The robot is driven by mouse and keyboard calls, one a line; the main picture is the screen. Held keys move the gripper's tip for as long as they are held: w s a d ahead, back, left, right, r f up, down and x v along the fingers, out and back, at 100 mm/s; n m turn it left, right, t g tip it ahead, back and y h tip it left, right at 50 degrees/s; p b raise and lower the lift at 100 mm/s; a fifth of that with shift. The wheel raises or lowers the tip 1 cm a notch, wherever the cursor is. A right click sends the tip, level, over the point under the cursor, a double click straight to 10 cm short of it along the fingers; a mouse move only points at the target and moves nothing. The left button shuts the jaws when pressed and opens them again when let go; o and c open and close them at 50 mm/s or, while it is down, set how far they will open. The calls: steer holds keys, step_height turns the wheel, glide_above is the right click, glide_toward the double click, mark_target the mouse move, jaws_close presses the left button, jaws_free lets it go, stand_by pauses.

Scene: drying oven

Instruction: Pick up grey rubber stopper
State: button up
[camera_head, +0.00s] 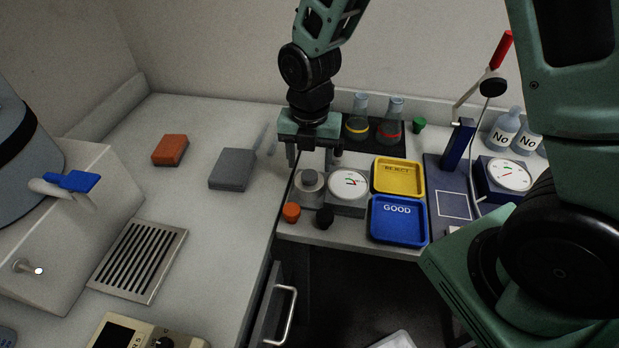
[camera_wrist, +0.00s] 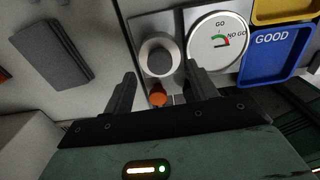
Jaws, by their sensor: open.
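A grey round piece (camera_head: 310,178), which looks like the grey rubber stopper, sits on the round light seat of the gauge (camera_head: 347,187). In the wrist view the grey piece (camera_wrist: 160,62) shows inside a pale ring, just beyond my fingertips. My gripper (camera_head: 310,163) points down above and slightly behind this seat in the head view. In the wrist view my gripper (camera_wrist: 162,76) is open, with nothing held between its fingers. An orange stopper (camera_head: 291,211) and a black stopper (camera_head: 324,217) stand in front of the gauge.
A yellow REJECT tray (camera_head: 399,163) and a blue GOOD tray (camera_head: 427,221) lie right of the gauge. Flasks (camera_head: 358,117) and a green stopper (camera_head: 418,125) stand behind. A grey block (camera_head: 231,171) and an orange block (camera_head: 170,150) lie left. An open drawer (camera_head: 271,314) is below.

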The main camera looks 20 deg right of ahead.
mark_target(309, 175)
steer(key=shift+f, duration=1.75)
steer(key=c, duration=1.1)
